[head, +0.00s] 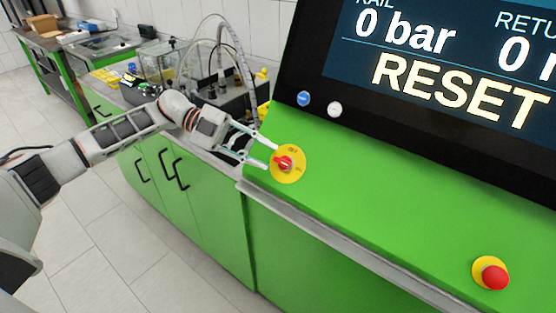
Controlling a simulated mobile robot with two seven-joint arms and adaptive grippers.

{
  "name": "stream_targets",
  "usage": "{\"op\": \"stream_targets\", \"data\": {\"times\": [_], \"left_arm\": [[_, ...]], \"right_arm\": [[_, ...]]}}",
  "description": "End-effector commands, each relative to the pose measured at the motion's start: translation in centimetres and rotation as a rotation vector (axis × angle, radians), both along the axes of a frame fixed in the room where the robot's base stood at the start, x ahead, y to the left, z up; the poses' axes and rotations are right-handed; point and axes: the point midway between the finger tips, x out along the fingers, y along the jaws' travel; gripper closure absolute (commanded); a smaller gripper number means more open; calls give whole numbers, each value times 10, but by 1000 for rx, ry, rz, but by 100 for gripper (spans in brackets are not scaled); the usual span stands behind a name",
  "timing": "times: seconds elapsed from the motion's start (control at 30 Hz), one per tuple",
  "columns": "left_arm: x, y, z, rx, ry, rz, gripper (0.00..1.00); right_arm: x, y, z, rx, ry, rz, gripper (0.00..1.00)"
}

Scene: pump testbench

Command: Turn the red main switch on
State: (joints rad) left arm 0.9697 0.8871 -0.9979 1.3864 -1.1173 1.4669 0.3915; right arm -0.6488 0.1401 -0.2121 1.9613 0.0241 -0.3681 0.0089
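The red main switch (285,164) is a red knob on a round yellow plate (291,177), on the sloping green panel below the screen. Small lettering shows on the plate; the top mark looks like OFF, and the one on the right is too small to read surely. I cannot tell the knob's exact setting. My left gripper (271,157) reaches in from the left with its two fingers apart. The fingertips are at the left edge of the yellow plate, one above and one below the knob's left end. I cannot tell whether they touch it. My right gripper is out of view.
A red emergency-stop button (495,277) on a yellow base sits at the panel's lower right. A blue button (304,98) and a white button (334,109) sit under the screen (450,60), which reads 0 bar and RESET. Behind my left arm stands a green-fronted bench with hoses.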

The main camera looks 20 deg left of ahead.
Motion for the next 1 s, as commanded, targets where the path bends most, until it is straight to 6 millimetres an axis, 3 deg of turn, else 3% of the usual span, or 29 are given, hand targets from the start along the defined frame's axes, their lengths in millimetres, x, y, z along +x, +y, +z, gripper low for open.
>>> {"op": "stream_targets", "data": {"times": [0.2,0.4,1.0], "left_arm": [[2,39,12,1,-1,2,74],[2,58,18,1,0,1,74],[2,60,19,0,-1,-2,74]], "right_arm": [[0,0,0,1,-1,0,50],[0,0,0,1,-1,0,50],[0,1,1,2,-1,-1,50]]}}
